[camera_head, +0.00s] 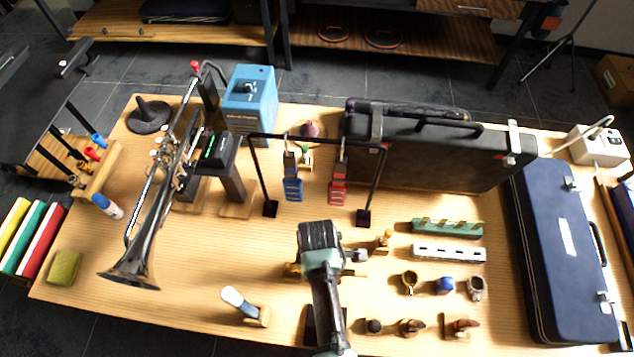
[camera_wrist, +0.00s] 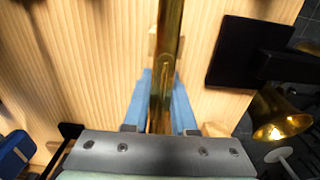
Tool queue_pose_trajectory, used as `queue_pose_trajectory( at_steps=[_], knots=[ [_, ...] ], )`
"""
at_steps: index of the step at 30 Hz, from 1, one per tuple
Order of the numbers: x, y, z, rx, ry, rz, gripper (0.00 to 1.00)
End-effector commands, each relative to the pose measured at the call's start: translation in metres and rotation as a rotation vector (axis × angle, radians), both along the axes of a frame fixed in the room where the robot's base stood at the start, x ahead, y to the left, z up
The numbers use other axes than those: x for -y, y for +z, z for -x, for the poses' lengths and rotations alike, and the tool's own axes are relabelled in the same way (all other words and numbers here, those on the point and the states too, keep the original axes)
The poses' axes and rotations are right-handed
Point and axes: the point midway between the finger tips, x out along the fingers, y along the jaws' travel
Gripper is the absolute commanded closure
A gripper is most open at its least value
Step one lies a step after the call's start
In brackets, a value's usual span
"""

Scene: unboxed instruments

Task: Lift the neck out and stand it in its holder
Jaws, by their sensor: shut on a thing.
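The neck (camera_wrist: 166,60), a brass tube, runs from the top edge of the wrist view down between the fingers. My gripper (camera_wrist: 161,82) is shut on it, with one blue finger on each side. The tube's lower end is hidden by the gripper body, and its upper end is outside the wrist view. In the head view my arm hides the fingers and most of the held tube. I cannot tell which stand is the neck's holder, or whether the tube touches anything below.
A black block (camera_wrist: 243,50) stands right of the tube, and a brass bell shape (camera_wrist: 280,112) is lower right. In the head view a black frame (camera_head: 318,141) with hanging tags stands behind my arm. Small parts (camera_head: 444,285) lie to the right; a trumpet (camera_head: 165,195) stands left.

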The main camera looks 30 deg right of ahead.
Motion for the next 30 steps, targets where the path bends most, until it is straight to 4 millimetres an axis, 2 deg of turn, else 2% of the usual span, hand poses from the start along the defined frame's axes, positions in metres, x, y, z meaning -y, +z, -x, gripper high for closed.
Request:
queue_pose_trajectory(
  at_steps=[4,5,9,11,22,26,30],
  knots=[
    [0.0,0.0,0.0,0.001,0.0,0.001,1.0],
    [0.0,0.0,0.0,0.001,0.0,0.001,0.74],
    [0.0,0.0,0.0,0.0,0.0,0.0,0.48],
    [0.0,0.0,0.0,0.0,0.0,0.0,0.4],
    [0.0,0.005,0.0,0.0,0.0,0.0,0.4],
    [0.0,0.022,0.0,0.002,0.0,0.001,0.4],
    [0.001,0.051,-0.001,0.004,-0.001,0.001,0.4]
  ],
)
